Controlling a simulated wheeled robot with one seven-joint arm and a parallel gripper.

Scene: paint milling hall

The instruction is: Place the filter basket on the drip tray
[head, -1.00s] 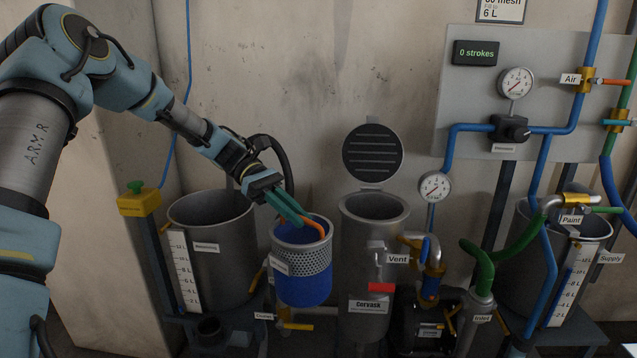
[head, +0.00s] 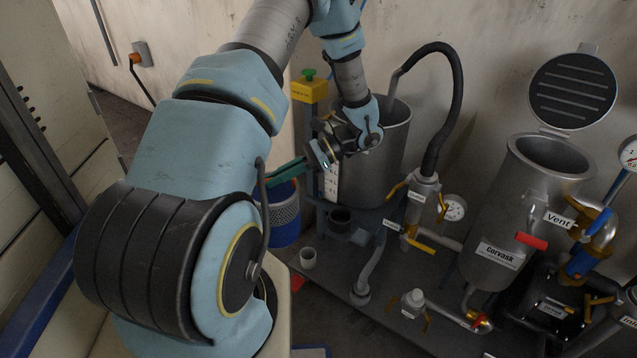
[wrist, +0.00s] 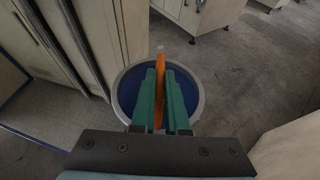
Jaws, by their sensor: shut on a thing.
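The filter basket (head: 285,214) is a blue pail with a grey perforated band. It hangs left of the grey vessel, partly hidden by my arm in the head view. My gripper (head: 284,177) has green fingers and points left above the basket. In the wrist view my gripper (wrist: 160,74) is shut on the basket's orange handle (wrist: 160,60), and the round rim of the basket (wrist: 199,106) shows below the fingers. The basket looks held over the floor. I cannot make out the drip tray in either view.
A grey vessel (head: 388,150) and the lidded Corvask vessel (head: 510,215) stand on a dark base with pipes and valves. A small pale cup (head: 308,258) sits near the basket. Cabinets (wrist: 205,14) line the far side in the wrist view, with open floor (wrist: 240,80) before them.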

